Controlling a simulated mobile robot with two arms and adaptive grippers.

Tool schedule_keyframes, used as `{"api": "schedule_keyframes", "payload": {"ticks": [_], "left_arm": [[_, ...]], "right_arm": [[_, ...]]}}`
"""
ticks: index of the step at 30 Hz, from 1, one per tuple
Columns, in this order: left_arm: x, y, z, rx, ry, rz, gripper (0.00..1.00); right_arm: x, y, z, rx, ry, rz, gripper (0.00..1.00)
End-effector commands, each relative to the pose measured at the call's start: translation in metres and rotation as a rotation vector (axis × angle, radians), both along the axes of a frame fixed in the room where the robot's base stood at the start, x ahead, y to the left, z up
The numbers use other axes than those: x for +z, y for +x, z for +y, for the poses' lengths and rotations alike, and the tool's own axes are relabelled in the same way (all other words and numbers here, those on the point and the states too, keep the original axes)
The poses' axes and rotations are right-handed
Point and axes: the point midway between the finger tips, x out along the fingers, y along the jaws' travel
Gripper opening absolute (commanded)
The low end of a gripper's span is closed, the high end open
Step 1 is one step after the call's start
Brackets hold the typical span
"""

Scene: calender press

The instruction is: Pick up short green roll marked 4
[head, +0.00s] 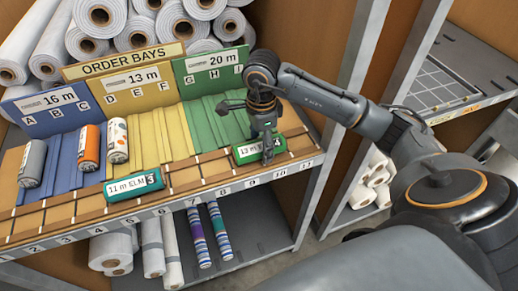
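The short green roll marked 4 (246,154) lies on the wooden front ledge of the shelf, near the numbers 8 to 10. Its white label reads 13 m, and part of the label is covered. My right gripper (268,150) reaches down over this roll from above, with a dark finger across its right half. The far side of the roll is hidden, so I cannot tell whether the fingers are closed on it. A second green roll (133,184), marked 11 m ELM and 3, lies further left on the same ledge. My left gripper is not in view.
A metal shelf post (345,110) stands right of the ledge.

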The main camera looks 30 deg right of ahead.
Motion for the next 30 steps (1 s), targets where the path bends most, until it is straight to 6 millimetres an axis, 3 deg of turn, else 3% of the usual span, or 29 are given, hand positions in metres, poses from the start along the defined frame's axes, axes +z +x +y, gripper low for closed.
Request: {"api": "schedule_keyframes", "payload": {"ticks": [1, 6, 9, 20, 26, 30], "left_arm": [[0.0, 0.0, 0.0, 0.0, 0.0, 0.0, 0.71], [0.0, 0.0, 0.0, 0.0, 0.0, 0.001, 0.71], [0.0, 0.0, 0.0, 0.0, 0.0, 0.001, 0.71], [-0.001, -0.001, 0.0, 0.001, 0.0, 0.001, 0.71], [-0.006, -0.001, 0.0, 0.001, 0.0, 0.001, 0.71], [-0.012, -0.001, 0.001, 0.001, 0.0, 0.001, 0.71]], "right_arm": [[0.0, 0.0, 0.0, 0.0, 0.0, 0.0, 0.65], [0.0, 0.0, 0.0, 0.0, 0.0, 0.0, 0.31], [0.0, 0.0, 0.0, 0.0, 0.0, 0.0, 0.15], [0.006, 0.0, 0.0, 0.0, 0.0, -0.001, 0.15], [0.032, 0.001, 0.0, 0.002, 0.0, -0.005, 0.15], [0.06, -0.021, 0.005, 0.005, -0.003, -0.008, 0.15]]}}
